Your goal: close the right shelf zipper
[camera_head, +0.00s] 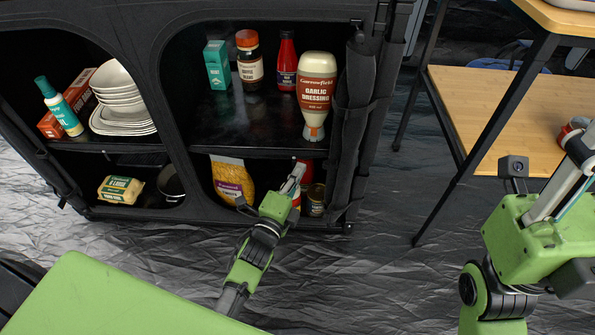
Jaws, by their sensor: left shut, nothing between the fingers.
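The right shelf compartment (215,125) of the black fabric cabinet is open. Its dark flap (357,85) hangs bunched along the right side of the opening. I cannot make out the zipper slider. My left gripper (299,169) is shut and empty, at the lower right of that opening, in front of the lower shelf items. From this view I cannot tell whether it touches the cabinet or an item. My right arm stands at the right edge of the view, by the wooden table; its gripper's fingers (580,150) are not clear.
The left compartment holds stacked bowls (115,85). A wooden table (480,105) stands right.

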